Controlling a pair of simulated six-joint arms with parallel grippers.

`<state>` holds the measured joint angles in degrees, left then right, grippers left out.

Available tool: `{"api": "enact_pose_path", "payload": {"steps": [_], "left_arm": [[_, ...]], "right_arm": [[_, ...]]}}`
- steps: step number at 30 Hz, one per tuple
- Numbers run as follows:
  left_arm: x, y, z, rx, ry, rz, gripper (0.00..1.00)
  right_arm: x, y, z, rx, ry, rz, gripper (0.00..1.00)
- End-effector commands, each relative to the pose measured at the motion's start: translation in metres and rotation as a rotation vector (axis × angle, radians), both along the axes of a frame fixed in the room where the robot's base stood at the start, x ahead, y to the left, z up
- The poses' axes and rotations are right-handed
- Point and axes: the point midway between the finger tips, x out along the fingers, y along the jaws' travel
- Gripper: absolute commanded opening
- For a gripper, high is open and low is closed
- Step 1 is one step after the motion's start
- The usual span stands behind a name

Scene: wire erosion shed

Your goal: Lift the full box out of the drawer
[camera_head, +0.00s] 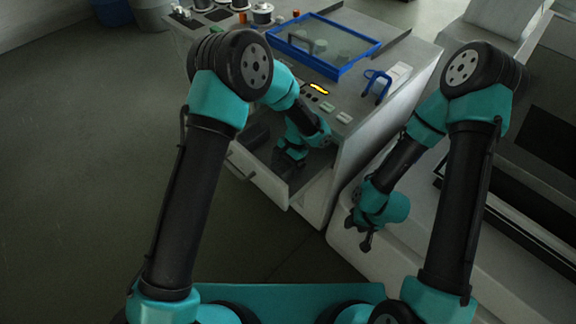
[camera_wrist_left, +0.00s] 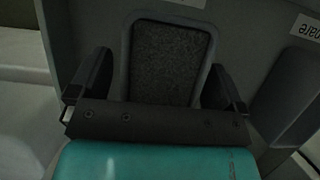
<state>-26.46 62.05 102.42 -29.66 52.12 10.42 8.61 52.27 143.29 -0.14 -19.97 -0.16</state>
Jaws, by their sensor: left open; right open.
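The drawer (camera_head: 258,178) stands open at the front of the grey machine cabinet in the head view. My left gripper (camera_head: 291,160) reaches down into it. In the left wrist view a grey-rimmed box (camera_wrist_left: 168,62) filled with dark granular material lies between the two fingers of my left gripper, which are open on either side of it. Whether the fingers touch its walls I cannot tell. In the head view the arm and gripper hide this box. My right gripper (camera_head: 366,238) is open and empty, beside the cabinet at the right.
A grey rounded block (camera_wrist_left: 290,98) and a white label (camera_wrist_left: 307,27) show right of the box.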

Motion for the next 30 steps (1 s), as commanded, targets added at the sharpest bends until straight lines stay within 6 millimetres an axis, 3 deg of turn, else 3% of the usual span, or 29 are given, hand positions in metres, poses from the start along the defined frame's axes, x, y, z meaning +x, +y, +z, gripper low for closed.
{"api": "enact_pose_path", "payload": {"steps": [23,30], "left_arm": [[0.0001,-0.0001,-0.0036,0.0,0.0,0.0,0.96],[0.0002,-0.0002,-0.0037,0.0,0.0,0.0,0.76]], "right_arm": [[0.0,0.0,0.0,0.0,0.0,0.0,0.43],[0.0,0.0,0.0,0.0,0.0,0.0,0.43]]}}
